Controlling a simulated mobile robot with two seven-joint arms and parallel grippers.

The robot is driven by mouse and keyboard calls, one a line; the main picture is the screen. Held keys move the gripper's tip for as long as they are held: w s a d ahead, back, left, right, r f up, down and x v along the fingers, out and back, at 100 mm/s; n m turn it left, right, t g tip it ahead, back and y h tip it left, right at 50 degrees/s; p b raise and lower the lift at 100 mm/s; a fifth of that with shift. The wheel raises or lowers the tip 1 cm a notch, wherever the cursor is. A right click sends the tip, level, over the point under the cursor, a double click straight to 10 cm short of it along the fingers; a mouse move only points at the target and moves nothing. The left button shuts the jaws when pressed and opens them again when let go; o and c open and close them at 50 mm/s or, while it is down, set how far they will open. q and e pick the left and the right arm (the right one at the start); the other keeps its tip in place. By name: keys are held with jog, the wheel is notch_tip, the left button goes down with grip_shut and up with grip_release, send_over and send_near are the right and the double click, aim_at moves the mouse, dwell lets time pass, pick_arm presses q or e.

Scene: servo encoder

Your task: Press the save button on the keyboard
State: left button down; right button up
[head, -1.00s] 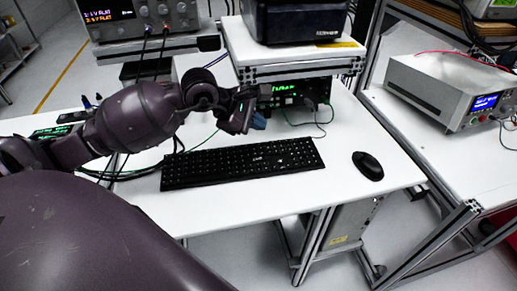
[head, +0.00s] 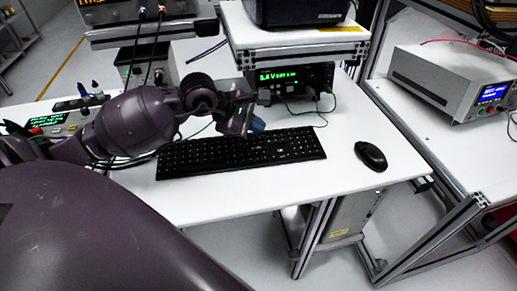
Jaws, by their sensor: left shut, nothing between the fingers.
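The black keyboard (head: 270,148) lies on the white desk, its long side running left to right. A save button cannot be made out among its small keys. My left gripper (head: 255,126) is shut and empty, at the end of the dark arm from the left. The gripper and wrist hide part of the keyboard's back edge. My right gripper is not in view.
A black mouse (head: 371,155) lies right of the keyboard. Behind the keyboard, an instrument with a green display (head: 290,79) and cables sits under a white shelf (head: 290,38). A grey power supply (head: 452,83) stands on the right bench. The white desk (head: 290,184) is bare in front of the keyboard.

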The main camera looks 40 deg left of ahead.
aim_at(256, 150)
pick_arm(q)
notch_tip(256, 150, down, 4)
jog(key=shift+r+b, duration=0.2)
jog(key=shift+b, duration=0.5)
jog(key=shift+f, duration=0.35)
dwell(0.9)
jog(key=shift+f, duration=0.1)
jog(key=shift+f+b, duration=0.3)
jog(key=shift+b, duration=0.05)
jog(key=shift+f, duration=0.2)
dwell(0.7)
